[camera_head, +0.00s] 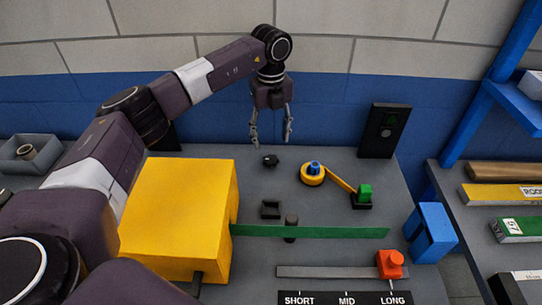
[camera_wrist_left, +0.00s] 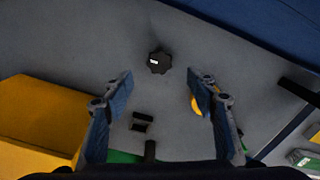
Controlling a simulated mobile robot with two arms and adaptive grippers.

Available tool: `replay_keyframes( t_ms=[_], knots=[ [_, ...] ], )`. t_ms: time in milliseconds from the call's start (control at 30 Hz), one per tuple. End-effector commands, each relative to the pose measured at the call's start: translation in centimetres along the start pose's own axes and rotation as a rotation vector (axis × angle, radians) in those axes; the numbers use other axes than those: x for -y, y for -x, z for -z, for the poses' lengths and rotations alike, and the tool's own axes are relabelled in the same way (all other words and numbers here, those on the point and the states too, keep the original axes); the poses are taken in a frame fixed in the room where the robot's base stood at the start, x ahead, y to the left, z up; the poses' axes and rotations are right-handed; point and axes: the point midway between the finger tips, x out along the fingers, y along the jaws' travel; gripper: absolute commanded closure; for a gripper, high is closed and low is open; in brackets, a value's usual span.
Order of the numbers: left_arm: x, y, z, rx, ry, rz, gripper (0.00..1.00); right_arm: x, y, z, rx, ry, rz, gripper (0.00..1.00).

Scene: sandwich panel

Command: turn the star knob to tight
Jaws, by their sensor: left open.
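In the left wrist view the left gripper (camera_wrist_left: 160,88) shows both fingertips wide apart. No label for tight is readable. My right gripper is not seen.
A large yellow block (camera_head: 172,213) stands left of the knob. A yellow lever with a blue hub (camera_head: 312,174), a green bar (camera_head: 330,232), a red slider knob (camera_head: 391,263) and a black upright box (camera_head: 385,131) are nearby. Clear grey surface surrounds the knob.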

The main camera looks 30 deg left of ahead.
Motion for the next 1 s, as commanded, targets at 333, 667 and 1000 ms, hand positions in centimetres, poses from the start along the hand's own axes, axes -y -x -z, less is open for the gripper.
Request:
replay_keyframes(
  t_ms=[333,667,1000],
  knots=[
    [-0.1,-4.9,0.1,-0.003,0.002,-0.004,0.47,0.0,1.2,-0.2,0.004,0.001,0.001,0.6],
    [-0.1,-7.7,0.0,-0.001,0.0,-0.001,0.47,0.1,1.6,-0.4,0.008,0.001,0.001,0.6],
    [-0.1,-7.7,0.0,-0.001,0.0,-0.001,0.62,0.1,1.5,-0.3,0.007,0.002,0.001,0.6]
  ],
)
